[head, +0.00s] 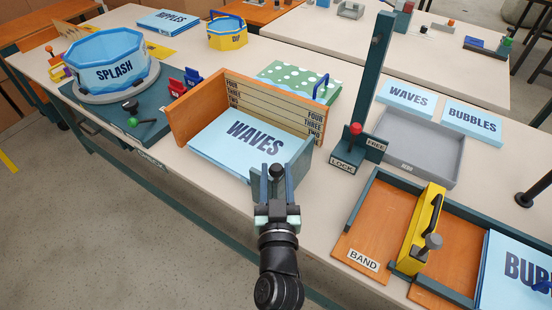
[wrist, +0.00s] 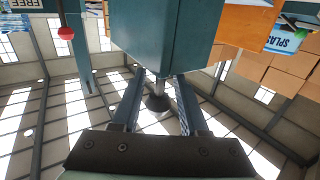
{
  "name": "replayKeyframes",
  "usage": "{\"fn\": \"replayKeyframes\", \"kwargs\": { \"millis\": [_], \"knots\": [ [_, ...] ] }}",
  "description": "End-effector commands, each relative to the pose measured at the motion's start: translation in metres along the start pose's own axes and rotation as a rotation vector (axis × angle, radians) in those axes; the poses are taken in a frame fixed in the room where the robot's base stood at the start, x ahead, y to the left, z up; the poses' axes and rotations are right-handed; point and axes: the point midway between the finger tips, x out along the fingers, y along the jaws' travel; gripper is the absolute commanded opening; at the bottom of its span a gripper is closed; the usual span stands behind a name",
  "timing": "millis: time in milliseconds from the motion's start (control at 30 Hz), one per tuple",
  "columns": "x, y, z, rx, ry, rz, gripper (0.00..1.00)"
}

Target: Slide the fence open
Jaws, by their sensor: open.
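A teal block or panel (head: 301,163), which looks like the fence, stands at the front right of the orange-walled bay (head: 186,115) holding the "WAVES" stack (head: 246,138). It fills the top middle of the wrist view (wrist: 165,35). A dark knob (head: 277,171) on a short stem sticks out from it, and it also shows in the wrist view (wrist: 158,102). My gripper (head: 272,180) is open, one finger on each side of the knob, with gaps visible beside it in the wrist view. My fingers hide part of the panel's face.
Right of the bay stands a teal post with a red knob (head: 355,129) between "LOCK" and "FREE" labels. A tray marked "BAND" (head: 362,260) holds a yellow handled block (head: 418,235). The round "SPLASH" tub (head: 108,62) is left. Open floor lies in front.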

Motion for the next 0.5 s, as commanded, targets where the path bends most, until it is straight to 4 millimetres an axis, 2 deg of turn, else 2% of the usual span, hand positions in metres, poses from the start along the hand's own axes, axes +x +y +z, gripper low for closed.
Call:
{"fn": "replayKeyframes", "kwargs": {
  "millis": [200, 500],
  "knots": [
    [0.022, 0.0, -0.002, 0.0, 0.001, 0.001, 0.43],
    [0.026, 0.0, 0.0, 0.001, 0.001, 0.001, 0.43]
  ]
}}
